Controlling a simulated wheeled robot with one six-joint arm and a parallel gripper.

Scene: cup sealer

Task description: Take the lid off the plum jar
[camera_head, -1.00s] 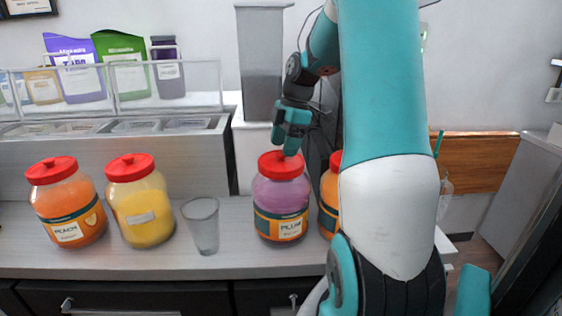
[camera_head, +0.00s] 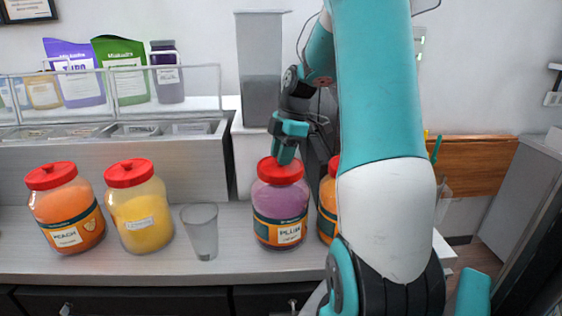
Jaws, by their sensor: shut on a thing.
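The plum jar (camera_head: 281,208) stands upright on the counter, with purple contents and a label reading PLUM. Its red lid (camera_head: 279,172) sits on top of the jar. My gripper (camera_head: 284,158) points down from above and is shut on the knob of the lid, its fingertips covering the knob. I see no gap between the lid and the jar.
An orange jar (camera_head: 326,205) stands close on the right, partly hidden by my arm. An empty glass (camera_head: 201,232) stands on the left, then a yellow jar (camera_head: 140,212) and a peach jar (camera_head: 66,212). Bare counter (camera_head: 130,268) lies in front.

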